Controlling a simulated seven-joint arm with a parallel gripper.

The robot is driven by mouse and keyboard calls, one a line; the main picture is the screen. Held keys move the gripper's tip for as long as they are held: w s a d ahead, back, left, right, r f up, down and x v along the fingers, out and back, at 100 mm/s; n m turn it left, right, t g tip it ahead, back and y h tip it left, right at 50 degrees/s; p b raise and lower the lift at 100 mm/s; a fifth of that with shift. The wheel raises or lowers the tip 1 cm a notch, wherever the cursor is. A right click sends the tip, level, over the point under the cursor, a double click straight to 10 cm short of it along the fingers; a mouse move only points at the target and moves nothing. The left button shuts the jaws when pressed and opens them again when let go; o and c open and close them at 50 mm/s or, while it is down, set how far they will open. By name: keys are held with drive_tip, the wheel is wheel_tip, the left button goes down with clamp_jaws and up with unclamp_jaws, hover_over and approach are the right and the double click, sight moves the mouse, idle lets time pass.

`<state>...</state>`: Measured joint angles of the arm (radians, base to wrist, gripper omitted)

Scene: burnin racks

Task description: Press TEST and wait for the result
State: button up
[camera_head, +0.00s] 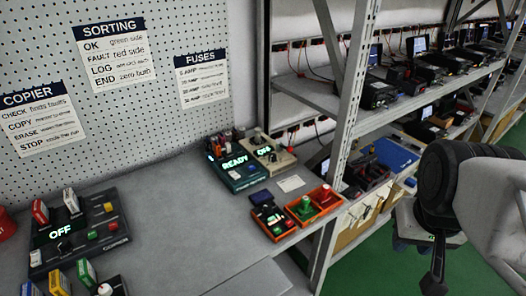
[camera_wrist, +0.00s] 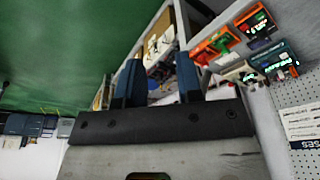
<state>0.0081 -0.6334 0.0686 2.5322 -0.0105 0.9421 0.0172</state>
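A teal tester (camera_head: 236,173) with a lit READY display stands at the back of the bench, in front of the pegboard. A small blue button (camera_head: 251,168) is on its face; I cannot read a TEST label. The tester also shows at the right of the wrist view (camera_wrist: 274,58). My gripper (camera_wrist: 158,78) has its two dark blue fingers apart with nothing between them. In the head view my gripper (camera_head: 437,278) hangs at the right over the green floor, well away from the tester.
A beige unit (camera_head: 268,152) with a lit display adjoins the tester. A copier (camera_head: 85,240) reading OFF stands at left. A metal rack post (camera_head: 347,130) rises between bench and arm.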

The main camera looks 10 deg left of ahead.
clamp_jaws()
idle(1.4)
